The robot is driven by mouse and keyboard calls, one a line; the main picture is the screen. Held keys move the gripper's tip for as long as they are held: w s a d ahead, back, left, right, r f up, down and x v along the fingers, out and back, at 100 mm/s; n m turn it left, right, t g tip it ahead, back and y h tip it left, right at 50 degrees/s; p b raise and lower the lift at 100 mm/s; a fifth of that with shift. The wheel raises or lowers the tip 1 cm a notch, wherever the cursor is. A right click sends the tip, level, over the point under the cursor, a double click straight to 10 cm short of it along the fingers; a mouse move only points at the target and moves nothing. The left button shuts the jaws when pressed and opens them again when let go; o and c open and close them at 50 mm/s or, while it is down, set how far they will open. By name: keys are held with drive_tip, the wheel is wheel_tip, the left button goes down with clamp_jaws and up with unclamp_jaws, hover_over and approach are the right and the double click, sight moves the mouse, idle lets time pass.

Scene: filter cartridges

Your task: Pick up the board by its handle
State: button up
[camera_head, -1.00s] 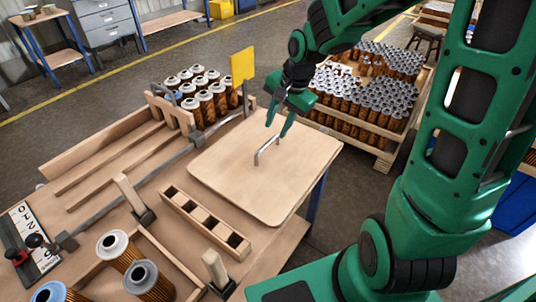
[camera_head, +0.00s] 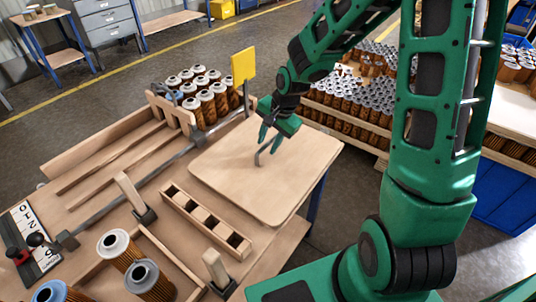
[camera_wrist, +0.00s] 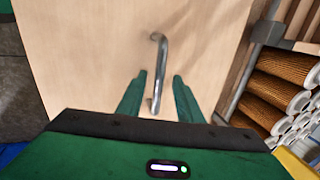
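The board (camera_head: 238,182) is a pale wooden panel with rounded corners, lying flat at the right end of the workbench. Its handle (camera_head: 260,155) is a thin grey metal bar standing up from its middle. My gripper (camera_head: 268,136) is open and sits just above the handle. In the wrist view the handle (camera_wrist: 158,60) runs up and away on the board (camera_wrist: 90,50), and its near end shows between the two green fingers of my gripper (camera_wrist: 158,88). The fingers stand apart on either side and do not visibly touch it.
A slotted wooden block (camera_head: 205,222) lies left of the board. Several filter cartridges (camera_head: 205,98) stand behind it near a yellow plate (camera_head: 243,65). Cartridges (camera_head: 127,250) also stand at the front left. A crate of cartridges (camera_head: 350,105) stands beyond the bench.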

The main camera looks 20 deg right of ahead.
drive_tip(key=shift+w+a+f, duration=0.1)
drive_tip(key=shift+f, duration=0.45)
drive_tip(key=shift+c, duration=0.4)
clamp_jaws()
idle(0.7)
